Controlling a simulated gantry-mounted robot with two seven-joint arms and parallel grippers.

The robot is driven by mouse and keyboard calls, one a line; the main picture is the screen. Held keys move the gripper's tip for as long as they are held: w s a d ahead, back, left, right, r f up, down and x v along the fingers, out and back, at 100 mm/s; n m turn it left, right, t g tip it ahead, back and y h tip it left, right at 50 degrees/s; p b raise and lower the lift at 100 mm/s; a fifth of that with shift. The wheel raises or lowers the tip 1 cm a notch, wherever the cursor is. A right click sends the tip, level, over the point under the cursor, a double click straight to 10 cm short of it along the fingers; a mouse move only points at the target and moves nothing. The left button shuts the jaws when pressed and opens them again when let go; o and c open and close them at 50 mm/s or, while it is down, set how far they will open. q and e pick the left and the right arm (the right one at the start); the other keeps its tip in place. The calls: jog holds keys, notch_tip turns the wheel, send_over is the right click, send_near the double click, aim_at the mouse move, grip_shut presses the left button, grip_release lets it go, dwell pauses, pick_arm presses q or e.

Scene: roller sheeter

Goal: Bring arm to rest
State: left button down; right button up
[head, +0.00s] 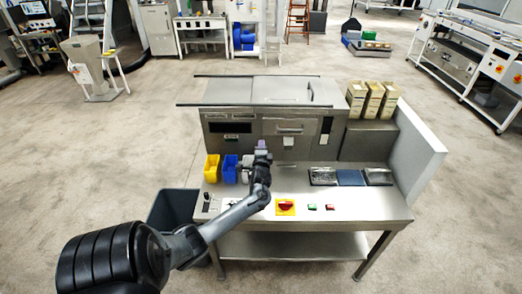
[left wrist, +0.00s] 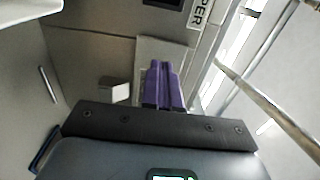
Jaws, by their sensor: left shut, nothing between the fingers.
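My left arm reaches in from the left over the steel machine bench (head: 350,205). My left gripper (head: 261,145) is in front of the machine's upright front panel, above the bench top. Its two purple fingers (left wrist: 163,86) lie side by side, shut and empty, in the left wrist view. Beyond them is the grey panel with a pale plate. Whether the fingertips touch the panel I cannot tell. My right gripper is not in either view.
A yellow bin (head: 212,168) and a blue bin (head: 230,168) stand left of the gripper. A red knob on a yellow plate (head: 286,207) sits at the bench front. Several boxes (head: 372,100) stand at right. A dark waste bin (head: 175,212) is beside the bench. Open floor surrounds it.

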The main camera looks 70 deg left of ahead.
pick_arm(q)
jog(key=s+d+f+m+h, duration=0.1)
jog(key=s+d+f+m, duration=0.1)
jog(key=s+d+f, duration=0.35)
jog(key=w+d+f+t+h, duration=0.1)
jog(key=d+f+h, duration=0.25)
jog(key=d, duration=0.85)
jog(key=d+f+m+t+h, duration=0.15)
jog(key=d+h, duration=0.25)
jog(key=d, duration=0.8)
jog(key=w+d+f+n+h, duration=0.1)
jog(key=d+f+h, duration=0.25)
jog(key=d, duration=0.85)
jog(key=s+d+r+n+g+h, duration=0.25)
jog(key=s+d+r, duration=0.2)
jog(key=d, duration=0.35)
jog(key=s+d+r+n+g+h, duration=0.1)
jog(key=s+d+r+g+h, duration=0.25)
jog(key=d, duration=0.55)
notch_tip(320, 180, up, 25)
jog(key=s+t+p, duration=0.1)
jog(key=s+p, duration=0.1)
jog(key=p, duration=2.3)
jog(key=shift+a+r+n+y, duration=0.15)
jog(key=shift+a+n+y, duration=0.1)
jog(key=shift+n+y, duration=0.15)
